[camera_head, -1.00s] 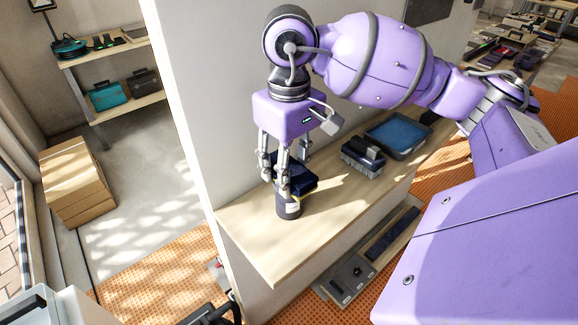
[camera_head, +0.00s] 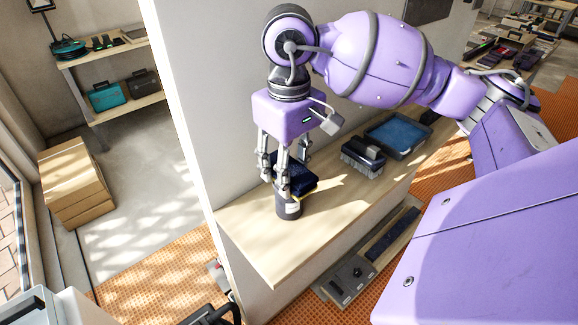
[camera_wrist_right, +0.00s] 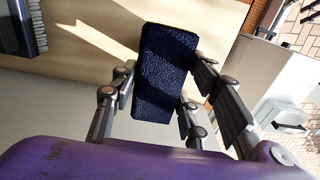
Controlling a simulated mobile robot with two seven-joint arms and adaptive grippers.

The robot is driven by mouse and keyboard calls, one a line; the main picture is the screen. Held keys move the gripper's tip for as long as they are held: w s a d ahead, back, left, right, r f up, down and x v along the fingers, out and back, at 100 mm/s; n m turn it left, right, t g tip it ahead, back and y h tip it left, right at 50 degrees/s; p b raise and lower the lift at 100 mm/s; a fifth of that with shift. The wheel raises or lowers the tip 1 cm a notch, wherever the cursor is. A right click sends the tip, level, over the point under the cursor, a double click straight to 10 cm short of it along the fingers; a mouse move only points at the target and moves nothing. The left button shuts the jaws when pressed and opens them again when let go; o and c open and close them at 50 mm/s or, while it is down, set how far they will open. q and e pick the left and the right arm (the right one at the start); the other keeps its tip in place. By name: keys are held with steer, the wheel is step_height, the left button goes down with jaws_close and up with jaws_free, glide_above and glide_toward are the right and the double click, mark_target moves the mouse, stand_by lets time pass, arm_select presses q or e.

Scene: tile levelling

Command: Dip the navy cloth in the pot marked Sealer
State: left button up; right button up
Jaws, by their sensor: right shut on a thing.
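My right gripper (camera_head: 276,178) points down over the near left part of the wooden counter. It is shut on the navy cloth (camera_head: 303,182), a thick dark blue pad with a yellowish lower edge. In the right wrist view the navy cloth (camera_wrist_right: 166,70) sits between the fingers. A small dark pot (camera_head: 288,209) with a pale label stands right below the fingertips; the label is too small to read. The fingers and cloth hide the pot's top, so I cannot tell whether the cloth touches it. My left gripper is not in view.
Farther along the counter (camera_head: 262,240) are a dark brush (camera_head: 362,160) and a blue tray (camera_head: 398,136). A wall (camera_head: 205,100) rises behind the counter's left side. A grey board with dark items (camera_head: 352,278) lies below its front. The counter's near corner is clear.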

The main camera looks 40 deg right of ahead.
stand_by(0.3)
steer(key=shift+r+p, duration=0.95)
steer(key=shift+r, duration=2.6)
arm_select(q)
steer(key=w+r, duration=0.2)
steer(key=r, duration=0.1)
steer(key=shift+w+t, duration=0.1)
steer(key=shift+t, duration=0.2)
